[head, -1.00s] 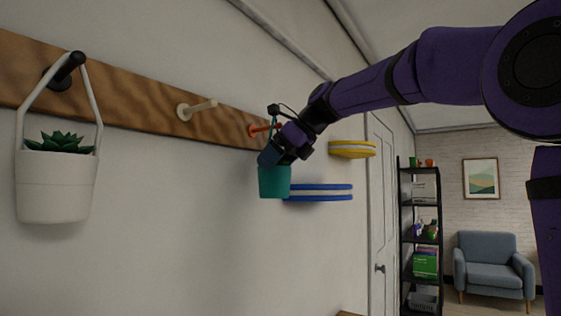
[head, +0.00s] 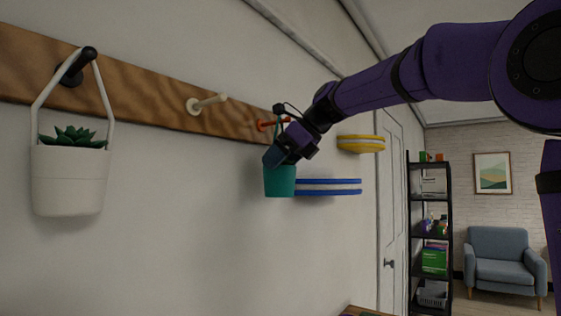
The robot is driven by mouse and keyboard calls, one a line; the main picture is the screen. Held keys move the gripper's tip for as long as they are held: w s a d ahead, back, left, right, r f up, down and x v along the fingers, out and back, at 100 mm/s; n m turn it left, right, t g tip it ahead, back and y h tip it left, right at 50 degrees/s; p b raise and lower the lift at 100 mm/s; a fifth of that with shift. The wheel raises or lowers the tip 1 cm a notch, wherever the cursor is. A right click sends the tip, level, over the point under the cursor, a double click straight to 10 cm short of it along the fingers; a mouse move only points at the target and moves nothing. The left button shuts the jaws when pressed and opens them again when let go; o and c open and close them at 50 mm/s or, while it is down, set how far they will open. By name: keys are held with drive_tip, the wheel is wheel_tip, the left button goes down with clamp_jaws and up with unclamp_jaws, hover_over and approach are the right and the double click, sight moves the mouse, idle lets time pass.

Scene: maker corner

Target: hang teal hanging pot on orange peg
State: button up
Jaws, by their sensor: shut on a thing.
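The teal hanging pot (head: 280,182) is upright close to the wall, just below the orange peg (head: 267,125). My gripper (head: 276,158) is shut on the pot at its upper part and covers most of its rim. A short teal piece of the handle (head: 279,119) shows above my gripper, beside the orange peg. I cannot tell whether the handle is around the peg or only beside it.
The wooden rail (head: 150,85) also bears a cream peg (head: 207,104), which is empty, and a black peg (head: 78,66) with a white pot (head: 70,180) hanging on it. A blue-and-white shelf (head: 328,187) and a yellow one (head: 360,143) are right of the teal pot.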

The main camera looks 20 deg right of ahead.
drive_tip(key=shift+f, duration=0.2)
drive_tip(key=o, duration=1.2)
drive_tip(key=shift+c, duration=0.2)
drive_tip(key=shift+r, duration=0.1)
drive_tip(key=v, duration=1.1)
drive_tip(key=s+d+f+n+h, duration=0.1)
drive_tip(key=s+f+n+h, duration=0.2)
drive_tip(key=s+f+n, duration=1)
drive_tip(key=s+d+f+n+h, duration=0.1)
drive_tip(key=s+f+n+h, duration=0.3)
drive_tip(key=s+f+n, duration=0.8)
wheel_tip(320, 180, down, 9)
drive_tip(key=shift+s+d+n, duration=0.3)
drive_tip(key=shift+s+n, duration=0.1)
drive_tip(key=shift+s, duration=0.55)
